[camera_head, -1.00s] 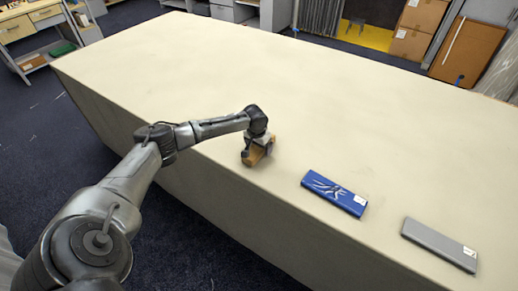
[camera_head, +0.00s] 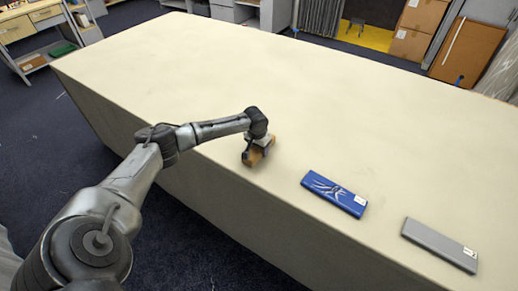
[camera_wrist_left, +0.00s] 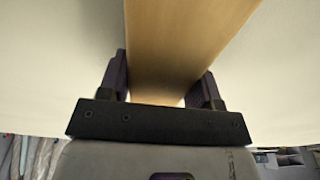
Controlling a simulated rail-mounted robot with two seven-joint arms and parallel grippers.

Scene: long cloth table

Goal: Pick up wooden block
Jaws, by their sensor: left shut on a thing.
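The wooden block (camera_head: 253,157) is light brown and stands near the front edge of the long cream table. My left gripper (camera_head: 256,149) reaches down over it from above and hides part of it. In the left wrist view the block (camera_wrist_left: 185,40) runs up between the two dark fingers of my left gripper (camera_wrist_left: 162,85), which are shut on it. I cannot tell whether the block touches the table. My right gripper is not in view.
A blue box (camera_head: 334,193) lies on the table to the right of the block. A grey flat box (camera_head: 439,244) lies further right near the front edge. The table (camera_head: 300,90) behind the block is clear.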

